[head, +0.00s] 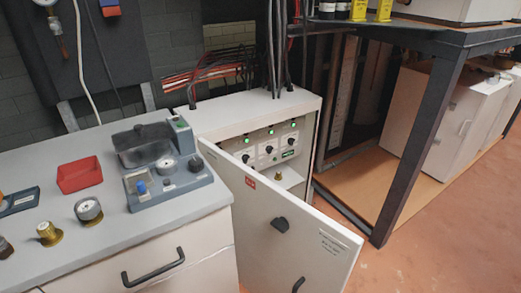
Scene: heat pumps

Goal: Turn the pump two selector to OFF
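A white control cabinet (250,105) stands in the middle of the head view, just right of the workbench. Inside it is a panel with a row of three dark selector knobs: a left one (246,158), a middle one (268,149) and a right one (291,141). A lit green lamp is above each knob. The panel lettering is too small to read, so I cannot tell for sure which knob is pump two or where each points. The cabinet door (325,240) is swung open toward me and hides the panel's lower part. Neither gripper shows in this view.
A grey workbench (110,240) at left carries a red tray (79,174), a grey-blue instrument (165,165), a gauge (88,211) and a brass fitting (48,233). Cables rise from the cabinet top. A dark metal-framed table (412,150) stands at right. Reddish floor (440,240) is clear at front right.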

